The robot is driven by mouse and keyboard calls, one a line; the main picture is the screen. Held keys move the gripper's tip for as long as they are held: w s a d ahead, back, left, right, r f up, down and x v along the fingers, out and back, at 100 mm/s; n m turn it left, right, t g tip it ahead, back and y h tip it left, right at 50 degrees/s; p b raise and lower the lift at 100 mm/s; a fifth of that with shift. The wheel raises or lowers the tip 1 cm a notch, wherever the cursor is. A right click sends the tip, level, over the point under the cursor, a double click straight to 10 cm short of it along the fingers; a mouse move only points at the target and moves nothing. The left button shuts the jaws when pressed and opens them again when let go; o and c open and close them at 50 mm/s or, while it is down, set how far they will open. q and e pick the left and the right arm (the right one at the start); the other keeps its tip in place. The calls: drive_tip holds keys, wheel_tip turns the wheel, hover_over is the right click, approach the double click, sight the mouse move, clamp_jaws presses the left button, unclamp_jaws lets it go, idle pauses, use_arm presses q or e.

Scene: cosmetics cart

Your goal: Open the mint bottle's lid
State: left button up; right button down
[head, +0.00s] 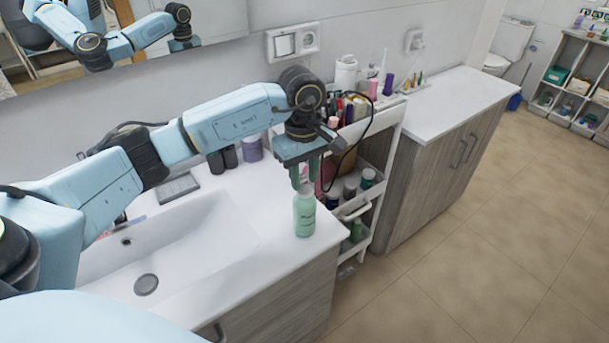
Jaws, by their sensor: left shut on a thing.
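A mint-green bottle (304,213) stands upright on the white counter, near the right front corner beside the sink. My left gripper (302,183) is directly above it, pointing down, with its fingers shut on the lid at the bottle's top. The fingers hide most of the lid, so I cannot tell whether it is open. My right gripper is not in view.
A white cart (365,205) crowded with cosmetics stands right of the counter. Dark containers and a purple jar (252,148) stand behind the sink (170,250). A white-topped cabinet (460,100) stands further right. The floor at right is clear.

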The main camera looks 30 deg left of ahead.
use_arm(q)
drive_tip(key=h+b, duration=0.1)
drive_tip(key=a+g+h+b, duration=0.1)
drive_tip(key=shift+w+h, duration=0.25)
drive_tip(key=shift+h, duration=0.05)
drive_tip(key=shift+w+a+f+g+h+b, duration=0.15)
drive_tip(key=shift+a+g+h+b, duration=0.35)
drive_tip(key=shift+h+b, duration=0.85)
drive_tip(key=shift+w+a+g+h+b, duration=0.2)
drive_tip(key=shift+a+g+h+b, duration=0.5)
drive_tip(key=shift+b, duration=1.1)
drive_tip(key=shift+w+a+f+g+h+b, duration=0.15)
drive_tip(key=shift+g+h+b, duration=0.25)
drive_tip(key=shift+h+b, duration=1.05)
drive_tip(key=shift+r, duration=0.1)
drive_tip(key=o, duration=1)
drive_tip(key=shift+w, duration=0.1)
drive_tip(key=shift+a+r, duration=0.1)
